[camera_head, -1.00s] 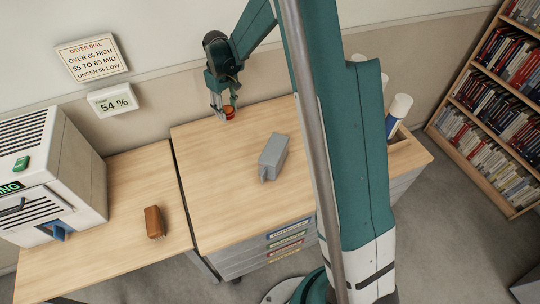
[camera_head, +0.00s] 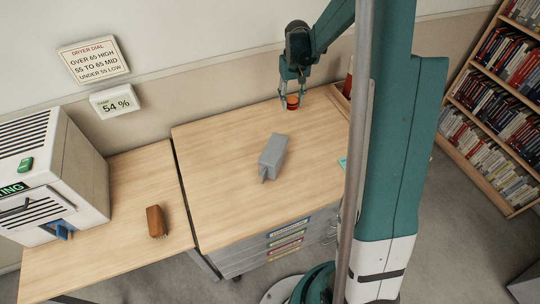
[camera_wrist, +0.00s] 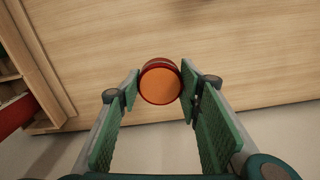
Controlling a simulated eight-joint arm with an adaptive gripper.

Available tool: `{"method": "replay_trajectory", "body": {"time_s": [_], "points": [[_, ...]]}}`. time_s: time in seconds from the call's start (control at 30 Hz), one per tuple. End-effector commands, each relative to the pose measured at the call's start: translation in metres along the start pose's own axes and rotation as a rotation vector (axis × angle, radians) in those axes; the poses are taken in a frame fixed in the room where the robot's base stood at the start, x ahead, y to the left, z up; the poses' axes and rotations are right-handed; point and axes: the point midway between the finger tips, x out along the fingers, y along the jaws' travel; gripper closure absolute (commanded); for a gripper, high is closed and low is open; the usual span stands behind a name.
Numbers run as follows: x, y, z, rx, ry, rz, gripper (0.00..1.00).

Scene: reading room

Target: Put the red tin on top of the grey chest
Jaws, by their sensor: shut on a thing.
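The red tin (camera_head: 292,103) is a small round tin with an orange end face. My gripper (camera_head: 292,88) is shut on it at the back right of the wooden top. In the wrist view the red tin (camera_wrist: 160,83) sits between the two green finger pads. I cannot tell whether its underside touches the wood. The grey chest (camera_head: 240,262) is a grey drawer unit with labelled drawer fronts and a pale wooden top (camera_head: 225,190). Its right part is hidden behind my arm.
A small grey box (camera_head: 272,157) lies mid-top, in front of the tin. A lower left table holds a brown object (camera_head: 155,221) and a white dryer (camera_head: 75,165). A wooden tray (camera_wrist: 42,70) lies beside the tin. The left and front of the top are clear.

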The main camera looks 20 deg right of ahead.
Motion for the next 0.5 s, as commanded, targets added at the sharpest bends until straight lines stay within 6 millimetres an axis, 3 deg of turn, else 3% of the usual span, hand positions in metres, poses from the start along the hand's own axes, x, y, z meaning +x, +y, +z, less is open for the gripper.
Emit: {"method": "replay_trajectory", "body": {"time_s": [0.03,0.2,0.5], "points": [[-0.002,0.015,0.004,0.032,0.000,0.000,0.78],[-0.005,0.051,0.016,0.122,0.000,0.000,0.78],[-0.008,0.084,0.028,0.206,0.000,0.000,0.78]]}}
